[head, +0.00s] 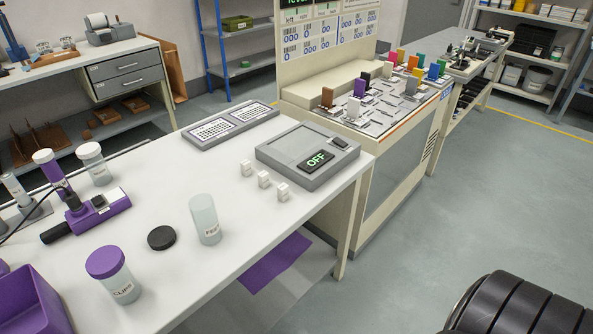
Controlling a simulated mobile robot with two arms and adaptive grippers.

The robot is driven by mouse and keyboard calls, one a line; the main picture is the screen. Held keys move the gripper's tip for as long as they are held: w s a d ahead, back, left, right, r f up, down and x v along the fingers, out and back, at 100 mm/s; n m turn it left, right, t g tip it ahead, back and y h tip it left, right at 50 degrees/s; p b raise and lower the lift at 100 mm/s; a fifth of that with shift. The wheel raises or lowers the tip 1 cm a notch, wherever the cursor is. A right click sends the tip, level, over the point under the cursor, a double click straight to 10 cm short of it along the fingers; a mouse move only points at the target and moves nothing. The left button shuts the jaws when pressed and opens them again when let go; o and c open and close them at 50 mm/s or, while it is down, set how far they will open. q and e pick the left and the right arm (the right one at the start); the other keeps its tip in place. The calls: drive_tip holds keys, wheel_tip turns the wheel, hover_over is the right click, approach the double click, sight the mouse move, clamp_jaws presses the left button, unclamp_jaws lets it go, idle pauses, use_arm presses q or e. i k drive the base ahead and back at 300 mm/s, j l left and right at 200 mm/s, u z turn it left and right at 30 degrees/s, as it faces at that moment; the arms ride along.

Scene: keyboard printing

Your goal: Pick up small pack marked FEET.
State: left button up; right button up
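A small translucent jar (206,222), with a label that seems to read FEET, stands upright and without a lid on the white table (185,285). A round black lid (161,238) lies flat just to its left, apart from it. A jar with a purple lid (109,272), with a label that seems to read CLIPS, stands nearer and further left. Neither of my grippers shows in the head view.
Several small white blocks (264,179) and a grey device reading OFF (308,157) lie to the right. The table's front right is clear.

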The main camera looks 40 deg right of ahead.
sight(283, 190)
drive_tip(key=z, duration=1.05)
